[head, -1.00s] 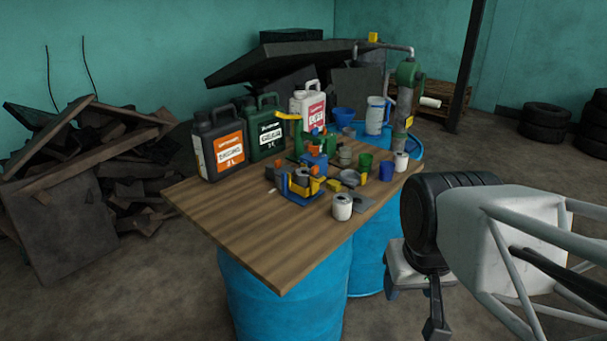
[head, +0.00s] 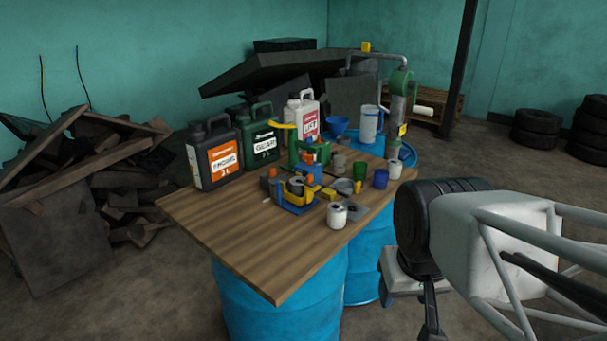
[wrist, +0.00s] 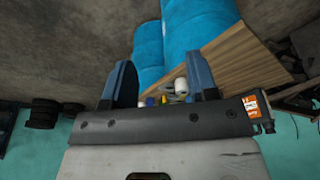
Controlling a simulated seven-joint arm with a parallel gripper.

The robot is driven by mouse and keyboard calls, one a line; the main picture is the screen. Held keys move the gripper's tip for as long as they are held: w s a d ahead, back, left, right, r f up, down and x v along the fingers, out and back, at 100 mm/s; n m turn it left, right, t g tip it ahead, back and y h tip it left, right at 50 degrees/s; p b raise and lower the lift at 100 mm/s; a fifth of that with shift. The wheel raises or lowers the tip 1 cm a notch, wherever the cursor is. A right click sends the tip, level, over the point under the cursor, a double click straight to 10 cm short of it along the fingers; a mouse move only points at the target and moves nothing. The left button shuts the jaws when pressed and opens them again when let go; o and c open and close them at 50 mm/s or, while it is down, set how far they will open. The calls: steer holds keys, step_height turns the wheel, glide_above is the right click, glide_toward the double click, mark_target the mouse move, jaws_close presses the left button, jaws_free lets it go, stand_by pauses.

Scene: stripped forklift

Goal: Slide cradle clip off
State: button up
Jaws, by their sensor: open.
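A blue cradle (head: 296,208) stands on the wooden table with a yellow part (head: 305,190) across its front, which looks like the clip. A dark and grey round part (head: 296,184) sits in the cradle. Orange and yellow pieces crowd around it, so the clip's edges are hard to tell. My gripper (wrist: 158,72) shows in the wrist view with its two dark blue fingers wide apart and nothing held. The fingers appear well short of the tabletop. Small yellow and white items show between them, too small to identify. I cannot pick out my gripper in the head view.
The table (head: 235,235) has a clear front half. An orange-labelled jug (head: 212,165), a green jug (head: 262,150) and a white jug (head: 303,125) line its back left. A white cylinder (head: 337,217) stands right of the cradle. A black tyre (head: 420,225) and white frame block the right.

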steer(key=w+a+r+n, duration=0.1)
steer(key=w+r, duration=0.1)
steer(key=w, duration=0.5)
steer(key=w+r+n, duration=0.1)
steer(key=w+r, duration=0.2)
steer(key=w, duration=0.3)
steer(key=n+g, duration=0.3)
steer(key=n, duration=0.4)
glide_above(310, 175)
step_height(310, 175, down, 7)
steer(key=shift+f, duration=0.1)
steer(key=shift+s+f, duration=0.1)
steer(key=shift+f, duration=3.75)
